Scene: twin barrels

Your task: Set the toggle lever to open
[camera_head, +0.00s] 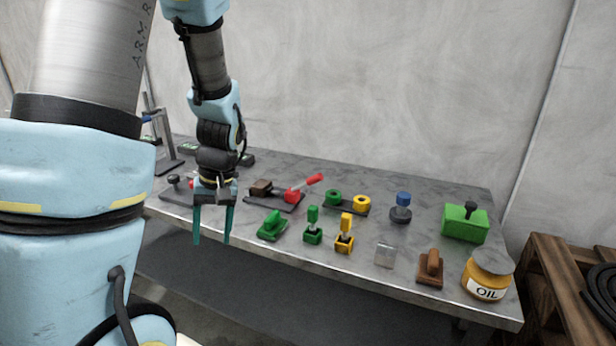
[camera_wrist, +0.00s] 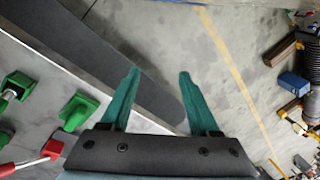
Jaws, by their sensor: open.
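A red lever (camera_head: 316,179), which looks like the toggle lever, has a red pivot block, a pale rod and a red grip. It slants up to the right from a dark base plate (camera_head: 272,201) that also bears a brown block (camera_head: 261,187). In the wrist view its red block (camera_wrist: 53,149) shows at the lower left, with the grip cut by the frame edge. My gripper (camera_head: 212,240) has teal fingers pointing down, open and empty, left of the lever and by the table's front edge. It also shows in the wrist view (camera_wrist: 158,85), with bare floor beyond the fingertips.
A green handled block (camera_head: 272,226) and upright green (camera_head: 313,226) and yellow (camera_head: 344,235) pieces stand near the front edge, right of my gripper. Green and yellow rings (camera_head: 348,201), a green box (camera_head: 465,222) and an oil jar (camera_head: 486,275) stand farther right on the grey table (camera_head: 420,205).

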